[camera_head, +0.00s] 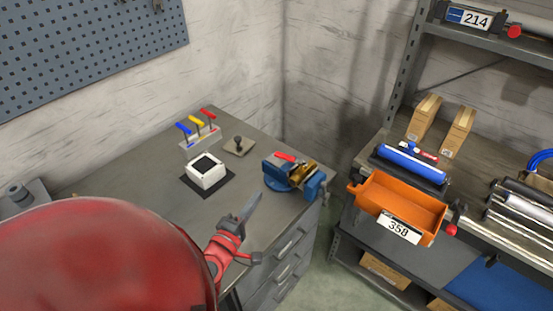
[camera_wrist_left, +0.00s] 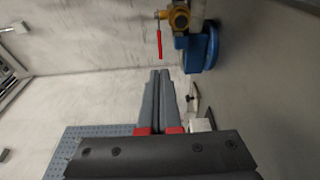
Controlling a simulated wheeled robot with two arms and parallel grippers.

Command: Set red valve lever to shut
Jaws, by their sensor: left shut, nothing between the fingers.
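The red valve lever (camera_head: 285,157) sits on a brass valve (camera_head: 303,172) held in a blue vise (camera_head: 274,178) at the bench's right corner. In the left wrist view the red lever (camera_wrist_left: 159,40) points away from the brass valve body (camera_wrist_left: 180,19), beside the blue vise (camera_wrist_left: 201,48). My left gripper (camera_head: 255,197) is shut and empty, to the lower left of the vise in the head view. Its closed fingers (camera_wrist_left: 159,73) show in the wrist view, with a gap to the lever. My right gripper is in neither view.
A white box (camera_head: 206,172) on a dark mat, a small joystick-like plate (camera_head: 239,147) and a rack with blue, yellow and red handles (camera_head: 200,137) stand on the grey bench (camera_head: 130,180). An orange bin (camera_head: 405,200) is on the right shelving. My red arm hides the lower left.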

